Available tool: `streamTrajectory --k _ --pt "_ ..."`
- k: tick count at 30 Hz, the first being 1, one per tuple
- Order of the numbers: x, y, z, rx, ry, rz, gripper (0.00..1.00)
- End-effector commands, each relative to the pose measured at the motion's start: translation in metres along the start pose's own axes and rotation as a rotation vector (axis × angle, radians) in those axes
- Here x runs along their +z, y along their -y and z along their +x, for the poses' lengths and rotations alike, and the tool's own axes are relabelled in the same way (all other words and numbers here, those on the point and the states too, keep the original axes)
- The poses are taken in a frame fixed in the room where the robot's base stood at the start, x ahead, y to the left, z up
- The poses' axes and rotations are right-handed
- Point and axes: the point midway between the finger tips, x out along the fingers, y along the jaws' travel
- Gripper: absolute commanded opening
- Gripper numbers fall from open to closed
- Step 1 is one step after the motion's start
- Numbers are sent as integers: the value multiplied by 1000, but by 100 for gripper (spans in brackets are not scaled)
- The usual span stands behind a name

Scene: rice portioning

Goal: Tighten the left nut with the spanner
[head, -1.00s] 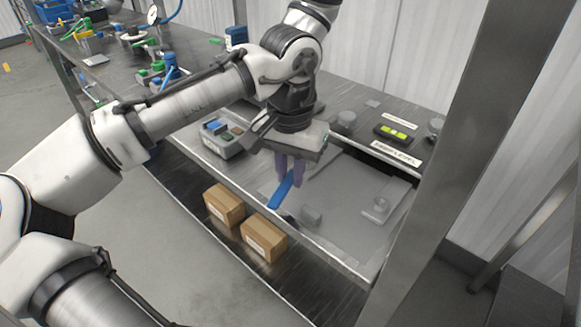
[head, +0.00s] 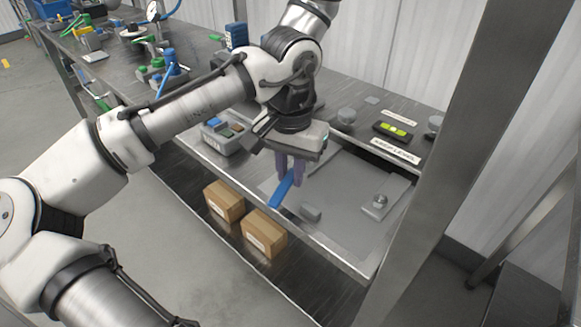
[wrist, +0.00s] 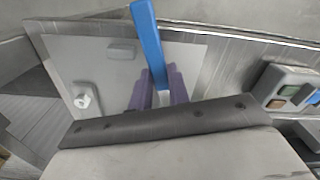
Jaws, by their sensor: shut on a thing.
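My gripper (head: 290,182) has purple fingers shut on a blue spanner (head: 281,193). The fingers point down over the left part of a grey plate (head: 340,227) on the bench. In the wrist view the spanner (wrist: 148,35) runs from between the fingers (wrist: 158,72) out past the plate's edge. A nut (head: 380,200) sits on a small raised pad at the plate's right side and also shows in the wrist view (wrist: 83,99). The left nut does not show; the gripper covers that area.
A small grey block (head: 311,213) lies on the plate near its front edge. A grey box with coloured buttons (head: 222,136) stands to the left. A spirit level (head: 396,131) lies behind the plate. Cardboard boxes (head: 264,233) sit on the lower shelf. A metal post (head: 440,165) stands at the right.

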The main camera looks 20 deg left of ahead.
Motion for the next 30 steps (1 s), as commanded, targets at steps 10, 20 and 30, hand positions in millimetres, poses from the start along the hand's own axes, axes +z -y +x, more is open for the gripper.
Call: streamTrajectory --k 10,20,30 --pt "0 0 3 0 0 0 0" --pt "0 1 10 0 0 -1 0" --pt "0 1 10 0 0 -1 0"
